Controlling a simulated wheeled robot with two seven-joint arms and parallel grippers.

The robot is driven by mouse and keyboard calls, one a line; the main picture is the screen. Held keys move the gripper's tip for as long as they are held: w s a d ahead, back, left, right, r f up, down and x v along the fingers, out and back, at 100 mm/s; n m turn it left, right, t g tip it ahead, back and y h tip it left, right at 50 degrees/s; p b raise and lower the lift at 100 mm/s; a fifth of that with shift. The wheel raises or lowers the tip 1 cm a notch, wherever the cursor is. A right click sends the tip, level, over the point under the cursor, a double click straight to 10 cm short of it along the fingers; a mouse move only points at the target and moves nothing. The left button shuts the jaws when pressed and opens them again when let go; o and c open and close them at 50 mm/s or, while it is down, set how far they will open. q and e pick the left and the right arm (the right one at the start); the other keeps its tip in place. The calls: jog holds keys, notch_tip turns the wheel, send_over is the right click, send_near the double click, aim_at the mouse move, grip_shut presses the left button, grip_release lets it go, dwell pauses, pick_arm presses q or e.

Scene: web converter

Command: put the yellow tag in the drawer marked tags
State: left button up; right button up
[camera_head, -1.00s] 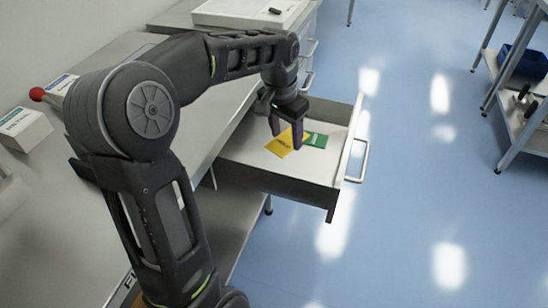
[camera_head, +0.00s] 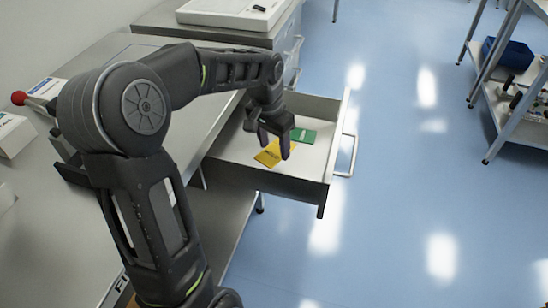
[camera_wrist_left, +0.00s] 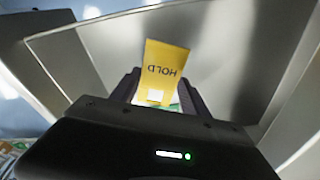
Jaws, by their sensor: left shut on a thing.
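The yellow tag (camera_head: 267,156) is inside the open drawer (camera_head: 310,166), low over its floor; I cannot tell whether it touches the floor. My left gripper (camera_head: 274,144) points down into the drawer and is shut on the tag. In the left wrist view the yellow tag (camera_wrist_left: 163,68) reads HOLD and stands out between the fingers (camera_wrist_left: 158,90). A green tag (camera_head: 304,136) lies on the drawer floor beside it, to the right. The drawer's marking is not visible. My right gripper is out of view.
The drawer's handle (camera_head: 350,155) faces right, over open blue floor (camera_head: 420,190). A grey worktop (camera_head: 60,210) lies to the left, with a red-knobbed lever (camera_head: 19,98) and a white box (camera_head: 12,135). A shelf rack with a blue bin (camera_head: 508,52) stands at far right.

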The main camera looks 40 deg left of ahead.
aim_at(273, 154)
pick_arm(q)
jog(key=shift+f, duration=2.5)
jog(key=shift+f+b, duration=0.15)
jog(key=shift+b, duration=0.2)
jog(key=o, duration=1.3)
jog(key=r, duration=0.4)
jog(key=s+r+p, duration=0.1)
jog(key=r, duration=0.7)
jog(key=shift+s+r, duration=0.1)
jog(key=shift+s, duration=0.3)
